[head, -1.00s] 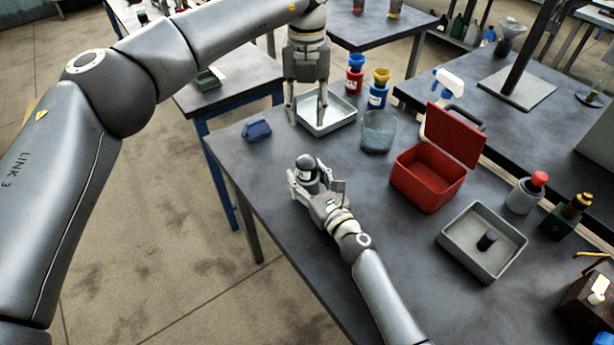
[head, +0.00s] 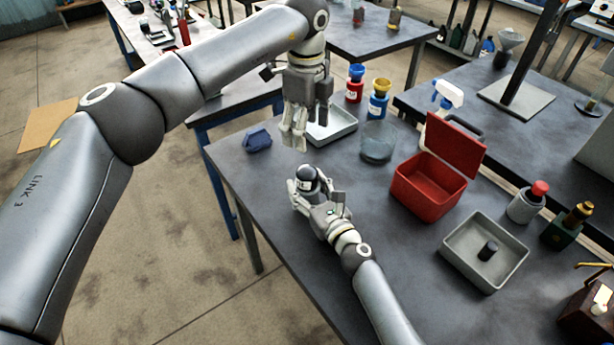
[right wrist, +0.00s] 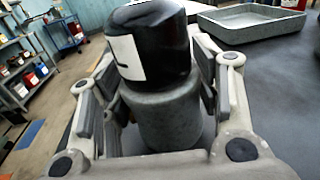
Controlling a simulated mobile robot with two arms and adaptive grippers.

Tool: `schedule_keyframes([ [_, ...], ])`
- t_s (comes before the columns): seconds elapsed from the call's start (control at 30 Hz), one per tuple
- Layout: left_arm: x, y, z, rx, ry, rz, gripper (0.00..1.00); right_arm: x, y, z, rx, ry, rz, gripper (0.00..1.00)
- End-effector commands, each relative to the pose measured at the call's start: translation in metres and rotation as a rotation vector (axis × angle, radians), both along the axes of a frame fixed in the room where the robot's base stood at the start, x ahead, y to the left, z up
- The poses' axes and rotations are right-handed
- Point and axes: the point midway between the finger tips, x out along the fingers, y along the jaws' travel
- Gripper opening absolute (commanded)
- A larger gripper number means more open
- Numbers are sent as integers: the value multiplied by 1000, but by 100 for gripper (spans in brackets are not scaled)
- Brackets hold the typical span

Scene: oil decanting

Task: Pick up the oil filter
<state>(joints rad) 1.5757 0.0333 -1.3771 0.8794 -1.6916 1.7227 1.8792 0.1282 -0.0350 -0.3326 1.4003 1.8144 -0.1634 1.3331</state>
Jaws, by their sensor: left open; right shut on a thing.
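The oil filter (head: 307,178), as I take it, is a dark rounded cylinder with a white label, upright near the table's left edge. In the right wrist view the black part (right wrist: 152,45) sits on a grey cylindrical lower part (right wrist: 163,115); I cannot tell whether they are one piece. My right gripper (head: 309,187) is shut on it, fingers on either side. My left gripper (head: 298,142) is open and empty, pointing down just behind and above the filter, apart from it. Its fingers partly cover a shallow grey tray (head: 338,128).
A blue crumpled cloth (head: 257,140) lies left. A clear container (head: 377,143), red and blue bottles (head: 377,100), and an open red box (head: 428,188) stand right of my left gripper. The table's front left is clear.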

Motion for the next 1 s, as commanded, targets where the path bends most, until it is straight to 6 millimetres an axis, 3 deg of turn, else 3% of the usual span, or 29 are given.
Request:
schedule_keyframes([
  [0.2,0,1,-7,0,1,323,72,0,0,-1,0,1,0,20],
  [0.4,0,2,-11,1,1,499,72,0,0,-1,-1,2,0,20],
  [0.57,0,2,-22,0,2,545,72,0,0,-1,-1,2,0,20],
  [0.8,0,2,-63,2,3,546,72,0,0,-1,-1,2,0,20],
  [1.0,0,2,-79,1,1,545,72,0,0,-1,-1,2,0,20],
])
